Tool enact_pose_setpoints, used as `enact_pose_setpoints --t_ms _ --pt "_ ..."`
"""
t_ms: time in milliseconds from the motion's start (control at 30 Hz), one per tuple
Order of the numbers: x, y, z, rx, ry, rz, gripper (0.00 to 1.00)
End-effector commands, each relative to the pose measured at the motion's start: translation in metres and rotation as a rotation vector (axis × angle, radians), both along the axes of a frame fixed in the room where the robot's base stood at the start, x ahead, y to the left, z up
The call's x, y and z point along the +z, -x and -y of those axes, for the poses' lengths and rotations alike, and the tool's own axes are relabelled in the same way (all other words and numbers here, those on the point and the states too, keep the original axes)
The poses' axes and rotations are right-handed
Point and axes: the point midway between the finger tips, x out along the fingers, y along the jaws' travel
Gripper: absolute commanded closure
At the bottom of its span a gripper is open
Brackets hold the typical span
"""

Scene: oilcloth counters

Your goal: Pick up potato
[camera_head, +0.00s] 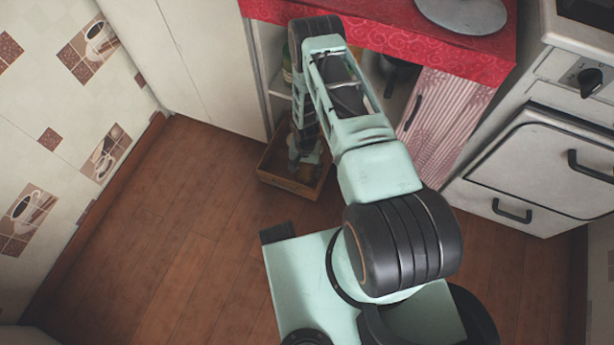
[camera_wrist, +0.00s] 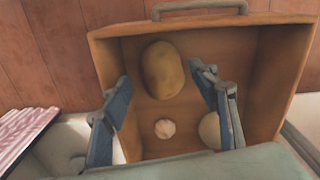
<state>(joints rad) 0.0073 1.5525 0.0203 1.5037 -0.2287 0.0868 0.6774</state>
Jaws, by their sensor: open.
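The potato (camera_wrist: 163,70) is a large yellow-brown oval in the wrist view. It lies in an open wooden drawer box (camera_wrist: 110,45), near the wall with the handle. My gripper (camera_wrist: 162,78) is open, with one blue-grey finger on each side of the potato in the picture. I cannot tell how far above the potato the fingertips are. In the head view my gripper (camera_head: 305,165) reaches down into the wooden box (camera_head: 285,184), and my arm covers much of it. The potato cannot be made out clearly there.
A small pale bulb (camera_wrist: 165,128) and a round pale item (camera_wrist: 210,130), partly hidden by the right finger, lie in the same box. A white stove (camera_head: 540,165) stands at right. The floor at left is clear.

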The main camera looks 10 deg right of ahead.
Motion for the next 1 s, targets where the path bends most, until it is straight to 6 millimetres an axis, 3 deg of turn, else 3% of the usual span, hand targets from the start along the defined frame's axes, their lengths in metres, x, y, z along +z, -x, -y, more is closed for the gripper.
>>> enact_pose_setpoints --t_ms 400,733,1000 --pt "-0.053 0.001 0.0 0.0 0.0 -0.001 0.45" --pt "-0.057 0.0 0.0 0.001 0.001 0.0 0.45" --pt "-0.057 0.0 0.0 0.0 0.001 0.0 0.74"
